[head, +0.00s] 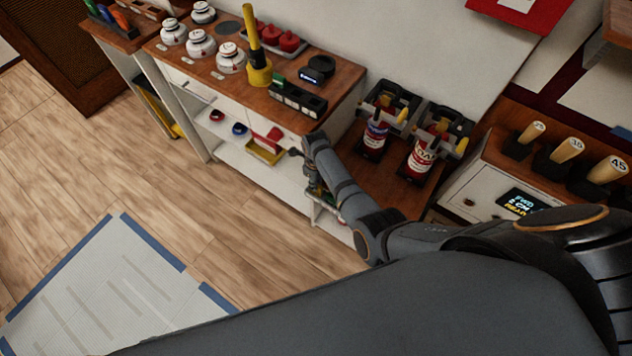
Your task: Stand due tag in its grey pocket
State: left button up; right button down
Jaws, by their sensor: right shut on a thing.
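My right gripper (316,186) is beside the front right corner of the wooden-topped cabinet, below its top, partly behind my own forearm. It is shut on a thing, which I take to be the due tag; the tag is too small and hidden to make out. A dark grey holder with compartments (298,99) stands at the front edge of the cabinet top, above and left of the gripper. I cannot tell which part is the grey pocket. My left gripper is not in view.
The cabinet top (340,84) also holds white jars (200,42), a yellow-handled tool (256,55), red knobs (280,37) and a black device (318,68). Red bottles in black racks (422,152) stand right of it. The shelf holds a yellow tray (263,154).

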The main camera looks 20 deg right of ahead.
jog(key=shift+f, duration=0.4)
jog(key=c, duration=1.2)
grip_release()
jog(key=shift+r, duration=0.1)
notch_tip(320, 180, up, 12)
